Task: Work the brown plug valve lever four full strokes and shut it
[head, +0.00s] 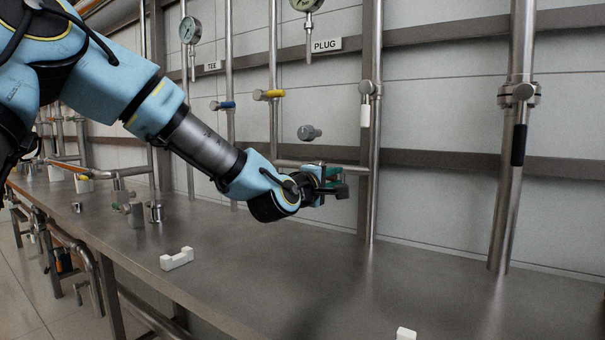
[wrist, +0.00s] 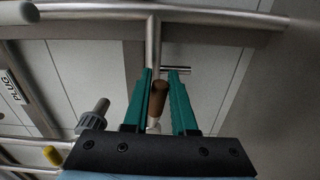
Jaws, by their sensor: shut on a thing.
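The brown plug valve lever (wrist: 158,98) shows in the wrist view between the two green fingers of my gripper (wrist: 160,72). My gripper is shut on it. The lever's far end meets a steel vertical pipe (wrist: 153,45). In the head view my gripper (head: 333,182) is at the horizontal pipe left of a tall steel pipe, above the bench. The brown lever is hidden there behind the gripper. The PLUG label (head: 326,45) is on the wall rail above, and it also shows in the wrist view (wrist: 14,88).
A grey knob (head: 309,132) sticks out just above my gripper. Nearby are a yellow lever (head: 270,94), a blue lever (head: 222,105), a white lever (head: 365,115) and a black lever (head: 518,145).

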